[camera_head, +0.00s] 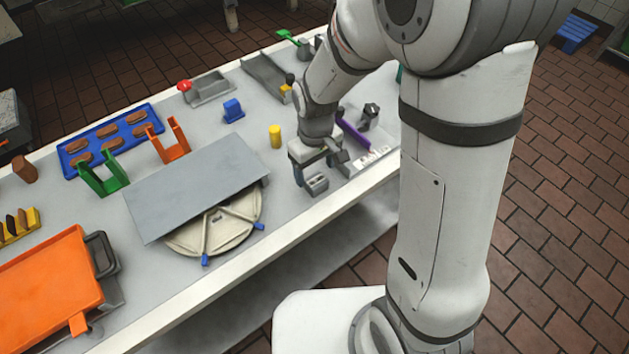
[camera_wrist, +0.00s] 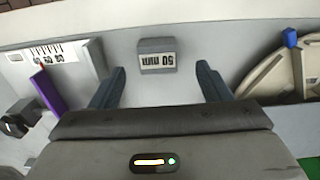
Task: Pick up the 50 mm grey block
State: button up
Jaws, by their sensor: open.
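The 50 mm grey block (camera_wrist: 157,47) lies on the light tabletop in the wrist view, with a white label reading "50 mm" upside down in the picture. My gripper (camera_wrist: 161,75) is open, its two dark fingers apart, one toward each side of the block. The block shows between and slightly beyond the fingertips, and nothing is held. In the head view the block (camera_head: 316,184) sits near the table's front edge, just below my gripper (camera_head: 313,165). How high the fingers are above the table is hard to tell.
A purple strip (camera_wrist: 48,92) and a marked scale plate (camera_wrist: 75,62) lie left of the fingers in the wrist view. A round cream tray (camera_wrist: 280,75) with blue tips is close on the right. A yellow cylinder (camera_head: 275,136) stands behind, and a grey sheet (camera_head: 195,185) lies left.

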aim_at(316, 181)
jog(key=shift+d+f+p, duration=0.1)
jog(key=shift+f+p, duration=0.3)
jog(key=shift+f, duration=2.2)
jog(key=shift+c, duration=0.5)
jog(key=c, duration=1)
